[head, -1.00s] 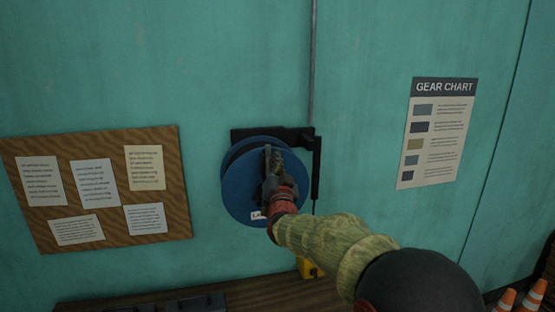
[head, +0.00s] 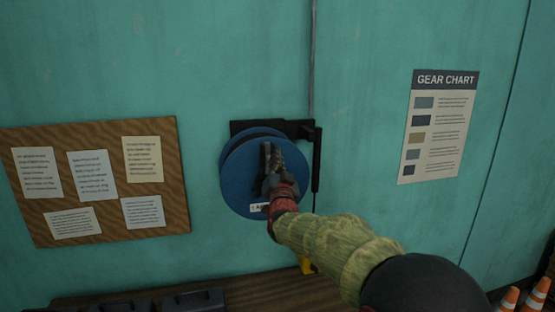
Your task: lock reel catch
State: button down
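A blue reel (head: 238,186) hangs on a black bracket (head: 298,129) on the teal wall, in the middle of the head view. My wrist and sleeved arm come in from the lower right and cover part of the reel. I cannot tell whether the fingers are open or shut, or whether they touch the reel. I cannot make out the catch; it may be hidden behind my gripper.
A cork board (head: 95,220) with several papers is on the wall at left. A gear chart (head: 438,127) is on the wall at right. A wooden bench (head: 245,292) with dark boxes (head: 194,300) and a yellow item (head: 307,265) is below. Orange cones (head: 508,300) stand lower right.

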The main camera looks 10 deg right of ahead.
jog(key=s+b, duration=0.3)
jog(key=s, duration=0.6)
jog(key=shift+s+d+r, duration=0.15)
jog(key=shift+s+r, duration=0.1)
jog(key=shift+r, duration=0.05)
